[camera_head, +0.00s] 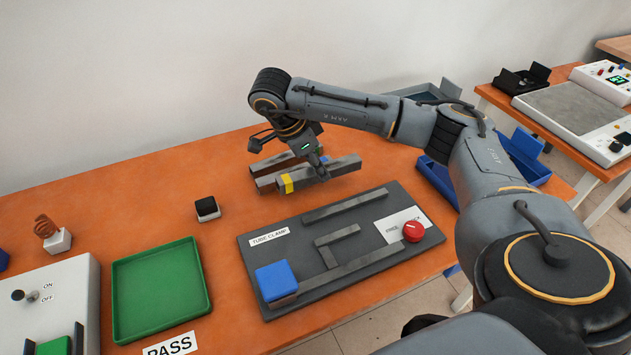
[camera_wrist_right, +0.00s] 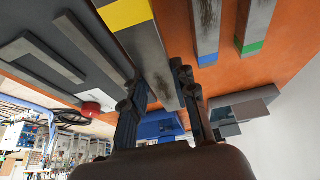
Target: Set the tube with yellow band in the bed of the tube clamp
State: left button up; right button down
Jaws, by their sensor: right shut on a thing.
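The tube with yellow band (camera_head: 310,180) is a grey square bar, behind the clamp's far edge in the head view. In the right wrist view the yellow-banded tube (camera_wrist_right: 152,58) runs between the fingers of my right gripper (camera_wrist_right: 160,95). I cannot tell how far it is above the table. The tube clamp (camera_head: 375,211) is a dark plate with raised grey bars, a blue block (camera_head: 276,279) and a red knob (camera_head: 414,231). Its bed has no tube in it. My left gripper is out of view.
Tubes with a blue band (camera_wrist_right: 207,35) and a green band (camera_wrist_right: 255,30) lie beside the held one. A green tray (camera_head: 160,290), a small black-topped block (camera_head: 207,208) and a copper coil (camera_head: 45,228) are to the left. Blue bins (camera_head: 525,150) stand at right.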

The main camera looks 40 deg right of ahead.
aim_at(316, 189)
jog(key=shift+w+d+f, duration=0.2)
jog(key=shift+w+f, duration=0.25)
jog(key=shift+f, duration=0.15)
jog(key=shift+w+d+f, duration=0.1)
jog(key=shift+f, duration=0.8)
jog(key=shift+w+d+f, duration=0.1)
jog(key=shift+f, duration=0.75)
jog(key=shift+f, duration=0.15)
jog(key=c, duration=1.3)
grip_release()
jog(key=shift+c, duration=0.2)
